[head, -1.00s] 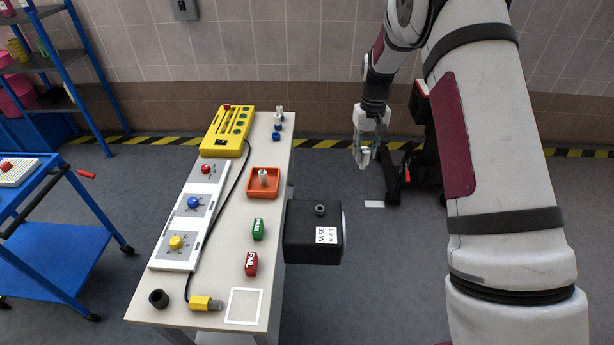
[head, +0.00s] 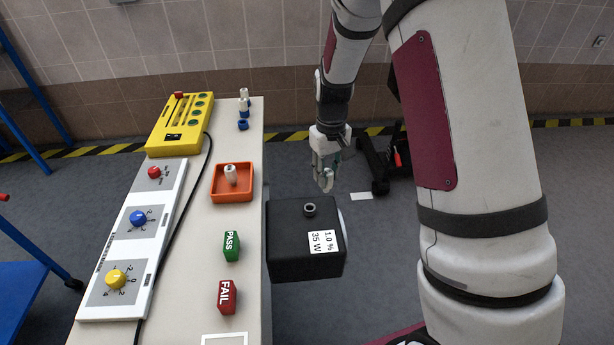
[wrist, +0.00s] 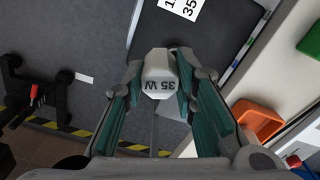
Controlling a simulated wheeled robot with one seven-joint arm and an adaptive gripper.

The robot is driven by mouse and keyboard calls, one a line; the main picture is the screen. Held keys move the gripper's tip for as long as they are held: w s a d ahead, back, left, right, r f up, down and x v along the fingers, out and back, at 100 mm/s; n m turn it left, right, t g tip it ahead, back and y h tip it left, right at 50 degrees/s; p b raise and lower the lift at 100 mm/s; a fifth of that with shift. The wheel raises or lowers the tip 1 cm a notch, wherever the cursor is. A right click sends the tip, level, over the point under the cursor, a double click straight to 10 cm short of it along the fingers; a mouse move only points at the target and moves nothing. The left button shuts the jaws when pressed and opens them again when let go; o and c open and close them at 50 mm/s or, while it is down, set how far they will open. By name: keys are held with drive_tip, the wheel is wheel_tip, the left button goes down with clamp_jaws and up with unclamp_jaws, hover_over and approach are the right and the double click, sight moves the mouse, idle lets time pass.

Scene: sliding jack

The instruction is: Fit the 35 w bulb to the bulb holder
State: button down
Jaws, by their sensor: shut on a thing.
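My gripper (head: 326,178) hangs in the air beyond and slightly right of the black box (head: 300,262). In the wrist view my gripper (wrist: 158,95) is shut on a pale bulb (wrist: 158,68) marked "35 W", held between the fingertips. The black box carries a label (head: 321,241) reading "1.0 %" and "35 W". A small dark ring-shaped holder (head: 310,209) stands on its top, clear of the bulb.
The table (head: 195,250) stands left of the box. It bears an orange tray (head: 217,196) with a white piece (head: 231,174), a green PASS block (head: 231,246), a red FAIL block (head: 227,297), a control panel (head: 122,262) and a yellow rack (head: 178,142). Open floor lies beyond the box.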

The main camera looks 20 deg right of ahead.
drive_tip(key=shift+n, duration=0.9)
drive_tip(key=w+a+f+b, duration=0.2)
drive_tip(key=w+a, duration=0.1)
drive_tip(key=shift+w+a+f, duration=0.2)
drive_tip(key=shift+w+a, duration=0.05)
drive_tip(key=shift+s, duration=0.1)
drive_tip(key=shift+f+b, duration=1.45)
drive_tip(key=shift+f, duration=1.5)
drive_tip(key=shift+f+b, duration=0.8)
drive_tip(key=shift+f, duration=0.75)
drive_tip(key=c, duration=1.2)
unclamp_jaws()
